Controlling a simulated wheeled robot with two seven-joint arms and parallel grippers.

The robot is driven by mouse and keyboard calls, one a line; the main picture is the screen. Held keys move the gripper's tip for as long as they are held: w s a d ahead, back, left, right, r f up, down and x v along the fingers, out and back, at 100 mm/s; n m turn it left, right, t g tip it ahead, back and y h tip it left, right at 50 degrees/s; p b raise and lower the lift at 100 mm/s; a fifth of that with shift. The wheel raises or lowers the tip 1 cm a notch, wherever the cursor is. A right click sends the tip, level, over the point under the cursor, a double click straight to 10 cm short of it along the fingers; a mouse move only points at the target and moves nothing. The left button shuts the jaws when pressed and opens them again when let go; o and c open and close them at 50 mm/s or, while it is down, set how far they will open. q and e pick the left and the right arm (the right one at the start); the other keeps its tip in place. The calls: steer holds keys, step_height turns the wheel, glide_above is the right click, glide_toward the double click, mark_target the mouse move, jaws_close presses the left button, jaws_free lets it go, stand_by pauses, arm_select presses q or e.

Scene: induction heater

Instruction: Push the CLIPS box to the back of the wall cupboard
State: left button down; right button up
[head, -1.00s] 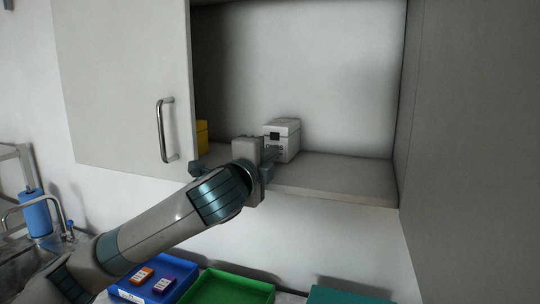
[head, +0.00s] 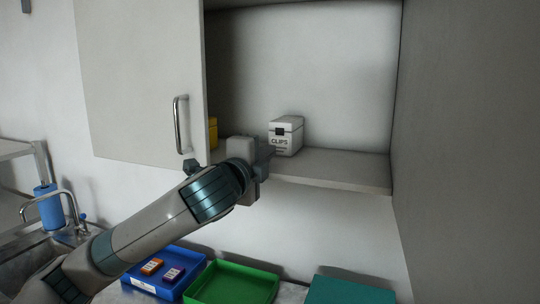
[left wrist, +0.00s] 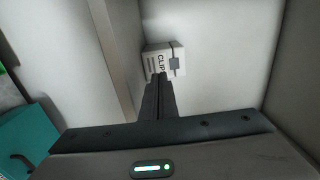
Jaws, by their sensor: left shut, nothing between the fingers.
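The white CLIPS box (head: 286,138) stands upright on the shelf of the open wall cupboard (head: 340,168), with a gap to the back wall that I cannot judge exactly. My left gripper (head: 267,147) is at the shelf's front edge, just left of and in front of the box. In the left wrist view, the closed fingers (left wrist: 158,82) point at the CLIPS box (left wrist: 164,58), their tips overlapping its near edge. Nothing is between them. I cannot tell whether they touch the box. My right gripper is not in view.
A yellow object (head: 213,133) stands on the shelf left of the box, partly hidden by the cupboard door (head: 140,85). A tall grey panel (head: 460,120) bounds the right side. Blue (head: 190,262), green (head: 235,283) and teal (head: 345,291) trays lie below. The shelf right of the box is clear.

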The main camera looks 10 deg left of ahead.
arm_select(q)
steer(key=shift+s+a+f+b, duration=0.15)
steer(key=shift+s+f+b, duration=0.2)
steer(key=shift+s, duration=0.2)
steer(key=s+a+b, duration=0.1)
steer(key=s+b, duration=0.2)
steer(key=s, duration=0.3)
steer(key=shift+s+a+r, duration=0.15)
steer(key=shift+s+r, duration=0.1)
steer(key=shift+s, duration=0.1)
